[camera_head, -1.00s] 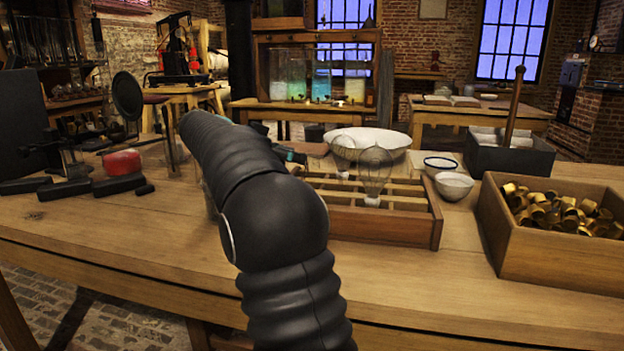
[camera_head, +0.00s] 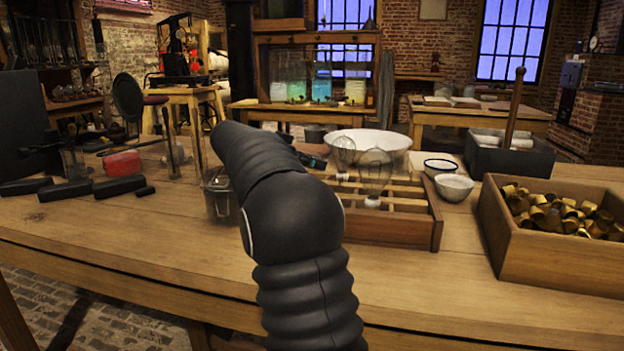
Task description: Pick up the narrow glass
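A small clear glass vessel (camera_head: 217,203) stands on the bench just left of my arm, and my arm hides its right side. I cannot tell whether it is the narrow glass. My black ribbed arm reaches up from the front over the bench and hides much of what lies behind it. My gripper's fingers do not show. A dark part with a bit of teal peeks out right of my forearm; I cannot tell whether it belongs to my gripper.
Right of my arm is a wooden divided tray (camera_head: 390,228) with glass bulbs (camera_head: 373,172). Behind it stands a wide white basin (camera_head: 380,140). Small bowls (camera_head: 454,187) and a box of brass caps (camera_head: 540,250) are farther right. Black blocks (camera_head: 120,186) lie left. The front left bench is clear.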

